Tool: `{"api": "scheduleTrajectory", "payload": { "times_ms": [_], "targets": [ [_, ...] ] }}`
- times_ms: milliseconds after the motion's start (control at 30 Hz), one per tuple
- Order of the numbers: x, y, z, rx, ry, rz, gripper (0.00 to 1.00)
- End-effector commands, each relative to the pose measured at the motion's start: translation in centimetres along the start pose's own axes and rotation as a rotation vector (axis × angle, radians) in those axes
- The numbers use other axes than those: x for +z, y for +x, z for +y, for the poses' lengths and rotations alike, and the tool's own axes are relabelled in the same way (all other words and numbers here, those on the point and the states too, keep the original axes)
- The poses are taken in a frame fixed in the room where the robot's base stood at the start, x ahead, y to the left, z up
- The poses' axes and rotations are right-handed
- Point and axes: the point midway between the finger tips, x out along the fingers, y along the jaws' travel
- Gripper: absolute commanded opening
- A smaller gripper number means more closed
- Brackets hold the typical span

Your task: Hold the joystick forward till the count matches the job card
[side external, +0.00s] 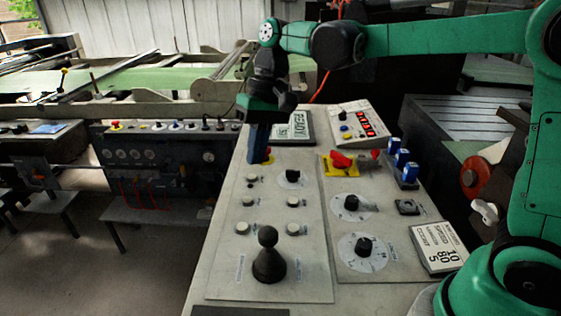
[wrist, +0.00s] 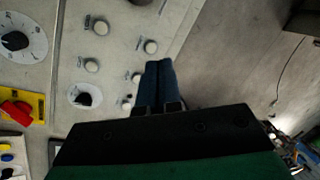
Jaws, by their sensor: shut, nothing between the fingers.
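The black joystick (side external: 268,258) stands upright on its cone-shaped boot at the near end of the grey panel in the side view. A dark piece at the top edge of the wrist view may be part of it. A white card (side external: 438,248) at the panel's right carries large figures 10, 80 and 5; its small words are hard to read. A box with red digits (side external: 368,124) stands at the back, its digits too small to read. My gripper (side external: 258,160) is shut and empty over the panel's far left, apart from the joystick. Its blue fingers meet in the wrist view (wrist: 158,68).
White buttons (side external: 242,228) and a small dial (side external: 292,177) lie between my gripper and the joystick. Larger dials (side external: 350,205), a red handle on a yellow plate (side external: 340,162) and blue-topped switches (side external: 402,158) are to the right. A READY screen (side external: 297,127) stands behind.

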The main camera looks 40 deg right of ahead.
Motion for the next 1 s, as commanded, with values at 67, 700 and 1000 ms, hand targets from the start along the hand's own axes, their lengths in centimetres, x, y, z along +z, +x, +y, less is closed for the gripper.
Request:
{"api": "scheduleTrajectory", "payload": {
  "times_ms": [67, 700, 1000],
  "targets": [
    [0.0, 1.6, 0.0, 0.000, 0.000, 0.000, 0.00],
    [3.7, 8.9, 0.0, 0.000, 0.000, 0.001, 0.00],
    [3.9, 9.0, 0.0, 0.000, 0.001, 0.001, 0.00]
  ]
}}
